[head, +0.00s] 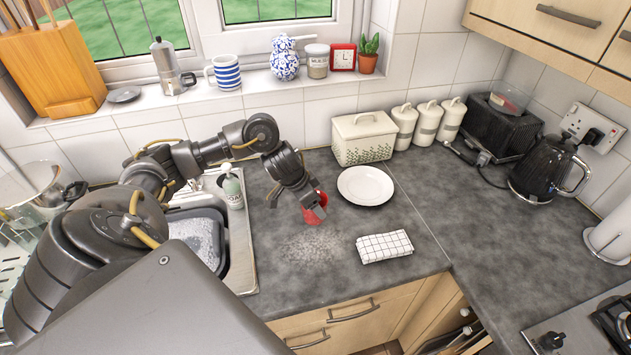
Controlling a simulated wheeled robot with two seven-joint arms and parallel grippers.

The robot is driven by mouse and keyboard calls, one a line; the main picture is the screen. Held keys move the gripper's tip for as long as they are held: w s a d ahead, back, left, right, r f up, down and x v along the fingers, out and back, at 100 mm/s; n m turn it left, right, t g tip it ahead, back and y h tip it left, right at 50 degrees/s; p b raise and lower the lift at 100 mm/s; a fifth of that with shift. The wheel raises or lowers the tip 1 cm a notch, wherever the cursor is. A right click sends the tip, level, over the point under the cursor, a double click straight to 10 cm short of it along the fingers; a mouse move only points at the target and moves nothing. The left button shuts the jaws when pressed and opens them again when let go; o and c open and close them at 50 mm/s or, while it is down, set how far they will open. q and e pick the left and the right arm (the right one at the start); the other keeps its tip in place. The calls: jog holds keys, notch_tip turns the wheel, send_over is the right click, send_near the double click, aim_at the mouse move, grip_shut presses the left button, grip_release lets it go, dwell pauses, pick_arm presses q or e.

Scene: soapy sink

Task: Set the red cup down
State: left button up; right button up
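The red cup (309,216) is over the grey worktop, in front of the white plate. It is partly hidden by my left gripper (300,204), whose arm reaches in from the left across the sink. A dark finger crosses the front of the cup, with red showing on both sides of it. Another dark part of the gripper sticks out to the left, apart from the cup. I cannot tell if the fingers grip the cup, or if its base touches the worktop. My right gripper is out of view.
A white plate (366,186) lies behind right of the cup, and a checked cloth (384,247) in front right. A speckled wet-looking patch (312,246) is just in front. The sink basin (197,238) and a soap bottle (232,190) are left.

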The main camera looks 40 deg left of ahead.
pick_arm(q)
jog(key=shift+w+f, duration=0.35)
jog(key=shift+f, duration=0.05)
jog(key=f, duration=0.1)
jog(key=f+p, duration=0.1)
jog(key=f, duration=0.1)
jog(key=shift+w, duration=0.2)
jog(key=shift+a+f, duration=0.1)
jog(key=shift+f, duration=0.15)
jog(key=shift+f, duration=0.1)
jog(key=o, duration=1.1)
jog(key=shift+f, duration=0.1)
jog(key=shift+r, duration=0.25)
jog(key=b+v, duration=0.1)
jog(key=v, duration=1.1)
